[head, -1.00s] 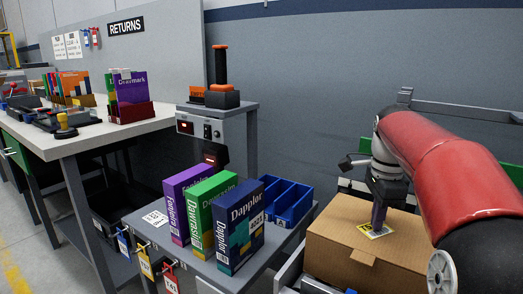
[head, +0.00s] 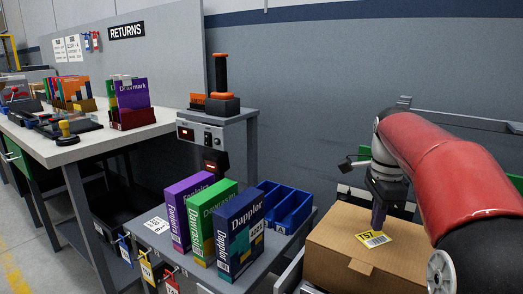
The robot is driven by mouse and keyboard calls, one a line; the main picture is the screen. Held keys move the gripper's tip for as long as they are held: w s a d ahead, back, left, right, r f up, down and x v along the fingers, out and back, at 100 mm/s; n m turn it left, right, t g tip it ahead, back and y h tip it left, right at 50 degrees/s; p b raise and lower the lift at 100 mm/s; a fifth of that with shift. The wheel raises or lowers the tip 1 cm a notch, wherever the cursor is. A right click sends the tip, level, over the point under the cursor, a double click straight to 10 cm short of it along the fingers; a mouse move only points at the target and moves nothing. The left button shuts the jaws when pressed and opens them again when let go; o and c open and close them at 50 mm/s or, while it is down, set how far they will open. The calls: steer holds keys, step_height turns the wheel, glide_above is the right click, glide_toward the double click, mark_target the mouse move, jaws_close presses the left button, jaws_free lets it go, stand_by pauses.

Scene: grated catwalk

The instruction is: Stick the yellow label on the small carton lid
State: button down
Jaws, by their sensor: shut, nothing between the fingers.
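The small carton (head: 335,262) is a closed brown cardboard box at the lower right. The yellow label (head: 374,239) lies on its lid, with dark print and a white barcode part facing up. My gripper (head: 379,228) points down over the lid with its fingertips shut. The tips are at the label's far right edge; whether they touch it or sit just above it I cannot tell. My red arm hides the right part of the carton.
Left of the carton, a grey table (head: 185,262) holds three upright boxed products (head: 238,232) and blue bins (head: 287,208). A grey stand (head: 222,130) carries a black and orange device. A long white bench (head: 85,143) with boxes stands farther left.

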step_height(320, 180, up, 3)
steer(key=shift+f+p, duration=0.2)
steer(key=shift+p, duration=0.75)
steer(key=shift+r+b, duration=0.3)
steer(key=shift+r, duration=0.6)
